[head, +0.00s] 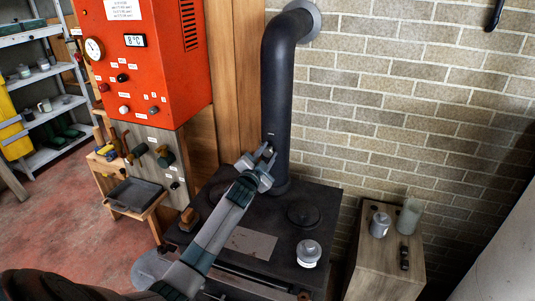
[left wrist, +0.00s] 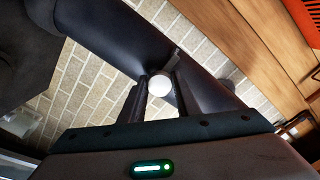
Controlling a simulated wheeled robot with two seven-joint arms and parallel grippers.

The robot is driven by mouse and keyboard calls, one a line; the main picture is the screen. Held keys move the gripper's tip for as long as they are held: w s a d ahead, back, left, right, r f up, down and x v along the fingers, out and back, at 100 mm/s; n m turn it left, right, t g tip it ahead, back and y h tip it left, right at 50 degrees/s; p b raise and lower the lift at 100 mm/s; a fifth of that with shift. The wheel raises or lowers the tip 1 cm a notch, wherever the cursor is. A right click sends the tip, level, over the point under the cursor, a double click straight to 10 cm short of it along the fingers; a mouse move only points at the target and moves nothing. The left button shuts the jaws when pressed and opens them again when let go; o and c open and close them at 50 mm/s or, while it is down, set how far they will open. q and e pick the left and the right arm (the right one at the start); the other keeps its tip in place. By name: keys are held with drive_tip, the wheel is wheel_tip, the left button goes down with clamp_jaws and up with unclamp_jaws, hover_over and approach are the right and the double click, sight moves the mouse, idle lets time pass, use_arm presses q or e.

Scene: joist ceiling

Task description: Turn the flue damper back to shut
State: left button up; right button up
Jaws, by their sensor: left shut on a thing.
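The black flue pipe (head: 278,95) rises from the stove top and bends into the brick wall. It fills much of the left wrist view (left wrist: 110,45), running diagonally. My left gripper (head: 260,162) is at the front of the pipe's lower part. In the left wrist view its two fingers (left wrist: 160,92) are on either side of a pale round knob (left wrist: 159,84) on the damper handle, and the jaws are shut on it. A short dark piece (left wrist: 174,60) shows beside the knob. The handle's exact angle is hard to tell. My right gripper is out of view.
The dark stove (head: 265,215) stands below, with a grey canister (head: 308,253) on its top. An orange-red control cabinet (head: 150,60) is to the left. A wooden box (head: 385,265) with jars stands at the right. Shelves (head: 42,100) are at the far left.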

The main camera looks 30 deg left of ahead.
use_arm(q)
drive_tip(key=shift+f, duration=0.15)
drive_tip(key=o, duration=1)
drive_tip(key=shift+a, duration=0.1)
drive_tip(key=shift+s, duration=0.1)
drive_tip(key=b+v, duration=0.4)
drive_tip(key=v, duration=1.3)
drive_tip(key=shift+s, duration=0.1)
drive_tip(key=shift+s+d, duration=0.1)
drive_tip(key=shift+d, duration=0.1)
